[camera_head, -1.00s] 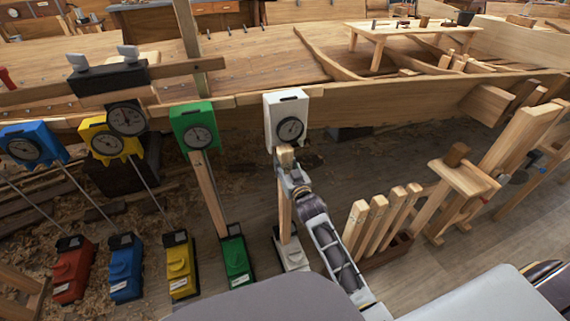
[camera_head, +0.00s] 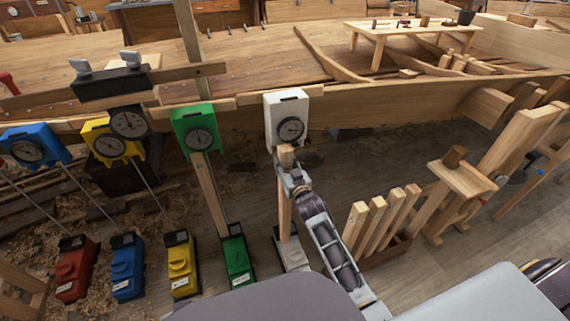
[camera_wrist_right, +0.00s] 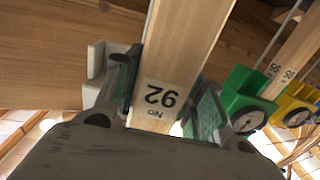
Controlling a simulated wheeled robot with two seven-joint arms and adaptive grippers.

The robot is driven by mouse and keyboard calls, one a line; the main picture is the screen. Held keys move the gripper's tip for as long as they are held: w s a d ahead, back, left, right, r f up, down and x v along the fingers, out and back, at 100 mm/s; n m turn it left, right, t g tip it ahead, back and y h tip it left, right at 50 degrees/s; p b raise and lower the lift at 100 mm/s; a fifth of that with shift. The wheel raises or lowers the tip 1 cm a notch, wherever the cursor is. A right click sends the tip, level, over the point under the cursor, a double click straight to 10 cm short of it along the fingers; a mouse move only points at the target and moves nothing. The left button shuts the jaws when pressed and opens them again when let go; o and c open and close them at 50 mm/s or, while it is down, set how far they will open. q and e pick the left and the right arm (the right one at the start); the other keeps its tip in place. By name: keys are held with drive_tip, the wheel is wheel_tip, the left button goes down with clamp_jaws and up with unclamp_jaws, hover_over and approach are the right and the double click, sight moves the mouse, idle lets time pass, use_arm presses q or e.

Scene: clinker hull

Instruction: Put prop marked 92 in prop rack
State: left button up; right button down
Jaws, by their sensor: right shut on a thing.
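The prop marked 92 (camera_head: 285,212) is a pale wooden post under the white gauge box (camera_head: 286,118). It stands above a white jack (camera_head: 292,252) on the floor. Its printed "92" reads upside down in the right wrist view (camera_wrist_right: 160,96). My right gripper (camera_head: 289,172) is shut on the prop's upper part, with one finger on each side of it. The prop rack (camera_head: 397,248) appears to be the low brown box to the right, with several pale posts standing in it. My left gripper is not in view.
A green gauge (camera_head: 197,132) sits on another prop (camera_head: 209,192) just left. Yellow, blue and red jacks (camera_head: 72,270) stand farther left. The planked hull (camera_head: 390,105) runs behind and above. A wooden stand (camera_head: 462,178) is right of the rack. Floor shows between the gripper and rack.

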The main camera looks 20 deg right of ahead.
wheel_tip(320, 180, up, 2)
drive_tip(key=shift+d, duration=0.1)
drive_tip(key=shift+s, duration=0.15)
drive_tip(key=shift+s+p, duration=0.5)
drive_tip(key=shift+s, duration=0.3)
drive_tip(key=shift+s+f+p, duration=0.25)
drive_tip(key=shift+s+p, duration=0.1)
drive_tip(key=shift+s, duration=0.25)
drive_tip(key=p, duration=0.5)
approach(288, 164)
drive_tip(key=shift+s+f, duration=0.2)
drive_tip(key=shift+s, duration=0.15)
